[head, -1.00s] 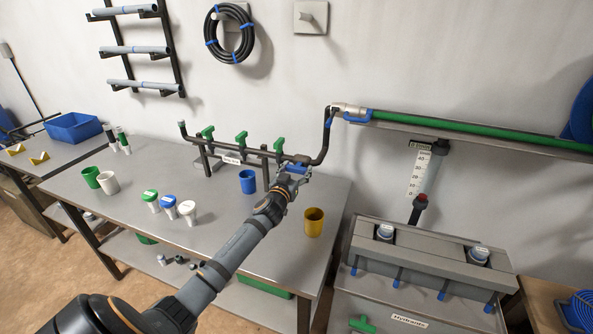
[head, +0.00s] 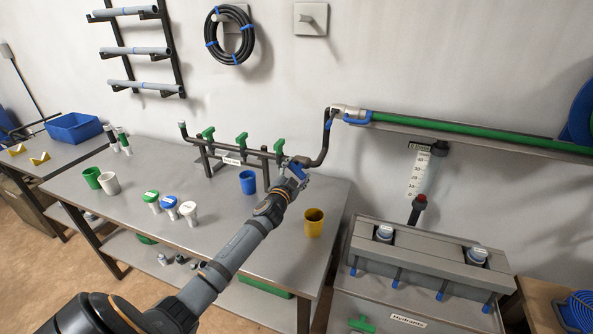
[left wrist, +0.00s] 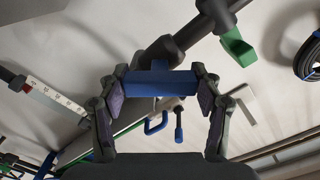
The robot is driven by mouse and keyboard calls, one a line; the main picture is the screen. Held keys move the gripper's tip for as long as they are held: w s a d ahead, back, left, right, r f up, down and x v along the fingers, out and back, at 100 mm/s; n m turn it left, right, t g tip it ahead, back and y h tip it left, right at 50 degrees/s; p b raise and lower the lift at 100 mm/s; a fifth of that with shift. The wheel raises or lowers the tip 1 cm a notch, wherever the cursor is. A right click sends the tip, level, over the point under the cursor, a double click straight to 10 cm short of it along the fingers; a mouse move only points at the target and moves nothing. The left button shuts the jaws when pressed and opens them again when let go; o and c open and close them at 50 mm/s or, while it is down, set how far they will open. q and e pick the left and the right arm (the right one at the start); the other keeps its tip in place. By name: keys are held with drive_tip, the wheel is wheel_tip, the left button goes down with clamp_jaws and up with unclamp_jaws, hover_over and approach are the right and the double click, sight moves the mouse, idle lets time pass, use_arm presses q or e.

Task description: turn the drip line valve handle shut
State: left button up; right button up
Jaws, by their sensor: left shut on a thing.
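The manifold (head: 226,148) is a dark pipe on short posts at the back of the bench, with green handles along it and a small white label, too small to read surely. A blue valve handle (left wrist: 152,83) sits at its right end by the bend of the riser pipe. In the head view the fingers partly hide the handle. My right gripper is in neither view.
A blue cup (head: 248,182) stands left of my left wrist and a yellow cup (head: 314,222) stands right of it. Green, blue and white-capped pieces (head: 170,205) stand further left. Another blue handle (head: 357,118) is on the upper pipe. The front of the bench is partly clear.

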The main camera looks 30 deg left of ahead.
use_arm(q)
drive_tip(key=m+p, duration=0.1)
drive_tip(key=m, duration=0.4)
drive_tip(key=shift+m, duration=0.3)
drive_tip(key=m+p, duration=0.1)
drive_tip(key=m, duration=0.3)
drive_tip(key=shift+m, duration=0.6)
drive_tip(key=o, duration=1.2)
drive_tip(key=shift+c, duration=0.2)
